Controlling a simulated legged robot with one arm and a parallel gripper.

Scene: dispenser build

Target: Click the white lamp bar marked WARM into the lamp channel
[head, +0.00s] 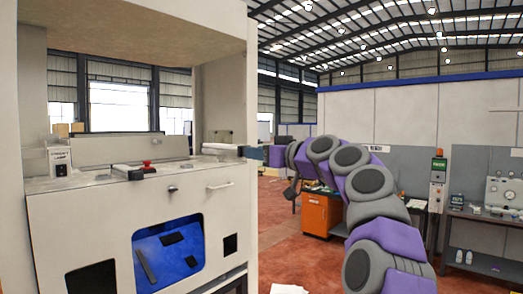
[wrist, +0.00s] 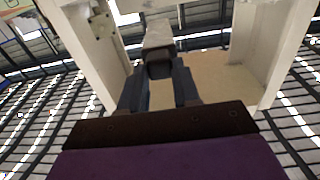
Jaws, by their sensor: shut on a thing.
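My gripper (head: 250,152) reaches in from the right to the open bay of the white dispenser cabinet (head: 110,215). It is shut on a pale bar (head: 222,148), likely the lamp bar, which points left into the bay above the counter. In the wrist view my gripper (wrist: 158,72) has the pale bar (wrist: 158,35) between its dark fingers, pointing away from the camera. No WARM marking can be read. The beige underside of the cabinet's hood (head: 150,18) is above; it also shows in the wrist view (wrist: 220,80). I cannot make out the lamp channel.
A red knob (head: 147,163) and a small labelled box (head: 60,158) stand on the cabinet's counter. A blue-lined opening (head: 170,255) with dark pieces is in its front. An orange cabinet (head: 321,214) stands behind my arm. A workbench (head: 490,215) is at the right.

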